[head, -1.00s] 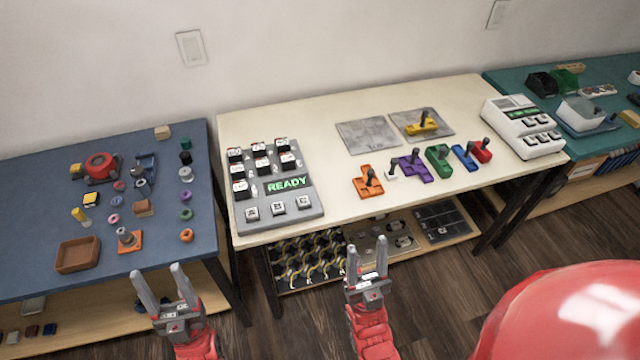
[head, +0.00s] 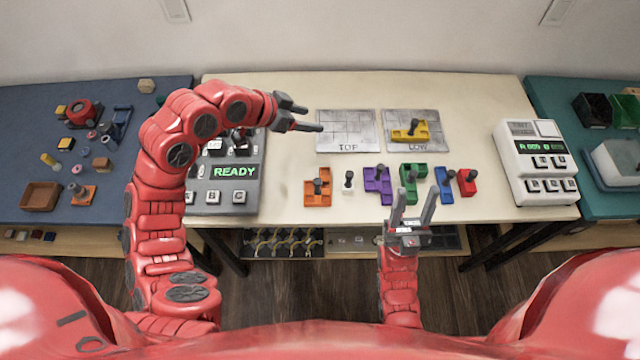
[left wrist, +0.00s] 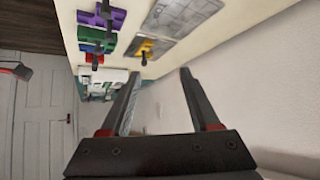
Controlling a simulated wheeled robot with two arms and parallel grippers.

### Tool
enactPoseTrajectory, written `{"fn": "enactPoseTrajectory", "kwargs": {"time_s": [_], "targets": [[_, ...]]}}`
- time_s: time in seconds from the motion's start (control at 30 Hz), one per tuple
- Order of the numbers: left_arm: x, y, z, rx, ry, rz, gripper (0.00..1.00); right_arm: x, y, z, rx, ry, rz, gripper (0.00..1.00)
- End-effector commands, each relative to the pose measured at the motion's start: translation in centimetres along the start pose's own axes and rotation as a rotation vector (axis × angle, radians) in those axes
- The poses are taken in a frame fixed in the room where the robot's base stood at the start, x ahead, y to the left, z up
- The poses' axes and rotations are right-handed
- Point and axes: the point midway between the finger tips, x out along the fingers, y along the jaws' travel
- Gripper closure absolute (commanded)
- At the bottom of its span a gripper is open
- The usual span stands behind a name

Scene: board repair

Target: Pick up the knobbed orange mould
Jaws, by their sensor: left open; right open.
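The knobbed orange mould (head: 312,199) lies on the cream table, left end of a row of coloured moulds, with a dark knob standing up from it. My left gripper (head: 313,118) is open and empty, above the table, further back than the orange mould and near the left edge of the TOP plate. In the left wrist view its two fingers (left wrist: 158,74) are spread apart, with the orange mould not visible. My right gripper (head: 418,190) is open and empty at the front of the table, near the green mould (head: 409,180) and blue mould (head: 443,196).
A small white knobbed piece (head: 347,188) stands right beside the orange mould; purple (head: 377,182) and red (head: 467,187) moulds follow. A yellow mould (head: 411,137) lies on the LOW plate. The READY panel (head: 235,195) stands left, partly behind my left arm.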

Motion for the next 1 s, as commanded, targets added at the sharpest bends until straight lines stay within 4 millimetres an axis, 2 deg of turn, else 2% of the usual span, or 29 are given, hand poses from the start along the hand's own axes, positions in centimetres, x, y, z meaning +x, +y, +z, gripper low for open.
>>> {"fn": "enactPoseTrajectory", "kwargs": {"time_s": [0.13,0.27,0.37,0.47,0.8,1.0], "targets": [[-2.7,3.6,3.5,0.134,-0.26,0.111,0.38,0.7,0.0,-0.1,0.0,0.0,0.0,0.5],[-4.4,5.0,5.7,0.199,-0.391,0.162,0.38,0.9,0.1,-0.1,0.0,0.0,0.0,0.5],[-4.4,5.5,6.7,0.217,-0.43,0.179,0.38,0.7,0.0,-0.1,0.0,0.0,0.0,0.5],[-2.9,5.9,7.8,0.219,-0.438,0.185,0.38,0.4,0.0,-0.1,0.0,0.0,0.0,0.5],[4.3,6.8,11.1,0.214,-0.431,0.184,0.38,-1.1,-0.1,0.2,0.0,0.0,0.0,0.5],[5.9,7.0,11.6,0.217,-0.431,0.18,0.38,-0.4,0.0,0.1,0.0,0.0,0.0,0.5]]}}
